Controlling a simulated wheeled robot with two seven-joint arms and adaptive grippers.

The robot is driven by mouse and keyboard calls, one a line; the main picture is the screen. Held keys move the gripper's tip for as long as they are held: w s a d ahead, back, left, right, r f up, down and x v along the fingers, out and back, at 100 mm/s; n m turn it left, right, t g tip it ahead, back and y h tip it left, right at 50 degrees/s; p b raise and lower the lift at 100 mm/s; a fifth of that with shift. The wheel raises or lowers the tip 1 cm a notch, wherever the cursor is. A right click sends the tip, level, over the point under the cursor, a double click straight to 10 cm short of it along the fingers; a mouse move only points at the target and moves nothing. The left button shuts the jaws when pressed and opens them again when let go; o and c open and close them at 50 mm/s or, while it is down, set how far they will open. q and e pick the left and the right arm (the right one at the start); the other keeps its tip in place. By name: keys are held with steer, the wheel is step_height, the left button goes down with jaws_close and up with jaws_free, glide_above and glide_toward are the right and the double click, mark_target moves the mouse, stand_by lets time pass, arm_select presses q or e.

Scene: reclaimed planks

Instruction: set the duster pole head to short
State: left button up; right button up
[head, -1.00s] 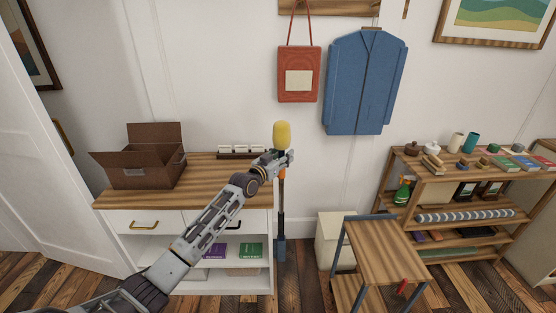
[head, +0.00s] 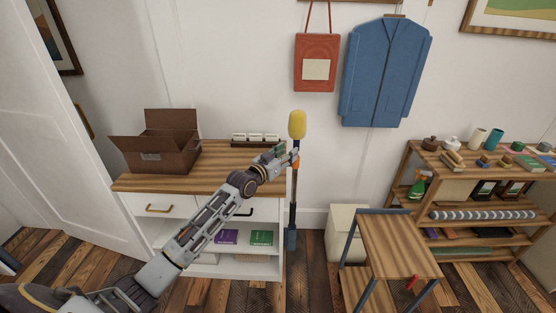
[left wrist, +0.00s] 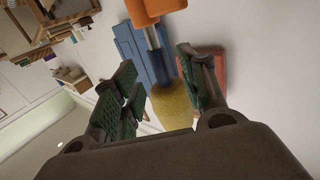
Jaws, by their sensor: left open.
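My left gripper (head: 284,154) is open beside the pole's upper part, just left of the collar. I cannot tell whether a finger touches the pole. My right gripper is out of view.
An open brown box (head: 160,150) and a small rack of white items (head: 255,138) sit on the cabinet top (head: 215,180). A small wooden cart (head: 400,245) and a pale bin (head: 346,222) stand right of the pole. A shelf (head: 435,212) is farther right.

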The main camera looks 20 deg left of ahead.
arm_select(q)
steer(key=shift+v, duration=2.3)
steer(key=shift+f, duration=0.1)
